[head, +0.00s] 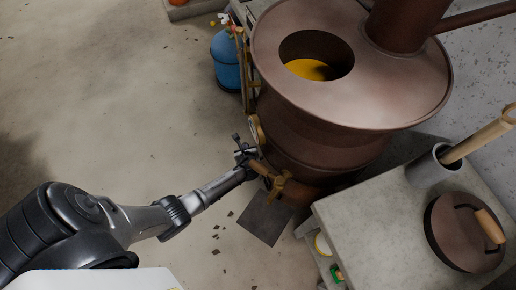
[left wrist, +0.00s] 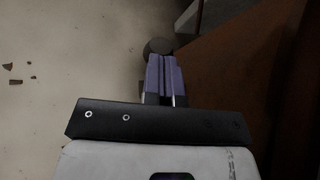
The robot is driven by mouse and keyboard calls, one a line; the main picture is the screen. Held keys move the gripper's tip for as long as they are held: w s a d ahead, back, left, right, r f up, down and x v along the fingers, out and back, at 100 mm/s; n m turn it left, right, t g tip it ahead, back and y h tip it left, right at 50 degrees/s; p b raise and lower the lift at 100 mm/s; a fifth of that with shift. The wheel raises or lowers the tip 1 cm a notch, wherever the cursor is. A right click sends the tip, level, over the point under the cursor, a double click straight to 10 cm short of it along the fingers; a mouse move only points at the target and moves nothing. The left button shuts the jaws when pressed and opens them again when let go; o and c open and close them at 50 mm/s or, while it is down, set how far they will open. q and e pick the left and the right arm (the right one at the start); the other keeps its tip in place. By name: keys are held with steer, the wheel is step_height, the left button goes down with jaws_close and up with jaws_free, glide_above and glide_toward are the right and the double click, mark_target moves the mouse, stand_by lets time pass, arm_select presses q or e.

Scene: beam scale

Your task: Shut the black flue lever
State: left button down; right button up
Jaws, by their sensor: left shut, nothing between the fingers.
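The copper still (head: 330,120) stands at the upper right, with a round opening in its top. A small dark piece (head: 237,138), which looks like the black lever, sticks out at its lower left side. My left gripper (head: 243,160) is beside it, close to the still's lower wall. In the left wrist view the two fingers of my left gripper (left wrist: 162,74) are together with nothing between them. A dark round knob (left wrist: 158,46) shows just beyond the fingertips; I cannot tell whether they touch it. My right gripper is in neither view.
A brass tap (head: 279,184) juts from the still just right of my left gripper. A grey block counter (head: 375,225) with a copper lid (head: 467,232) stands at the lower right. A blue bottle (head: 226,62) stands behind.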

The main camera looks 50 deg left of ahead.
arm_select(q)
steer(key=shift+f, duration=0.1)
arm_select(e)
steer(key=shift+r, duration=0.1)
arm_select(q)
steer(key=s+d+p, duration=0.1)
steer(key=s+d, duration=0.6)
steer(key=d, duration=0.3)
steer(key=shift+s+r+p, duration=0.3)
steer(key=shift+s+r, duration=0.1)
steer(key=shift+r, duration=0.05)
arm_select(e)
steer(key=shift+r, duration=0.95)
arm_select(q)
steer(key=shift+r, duration=0.1)
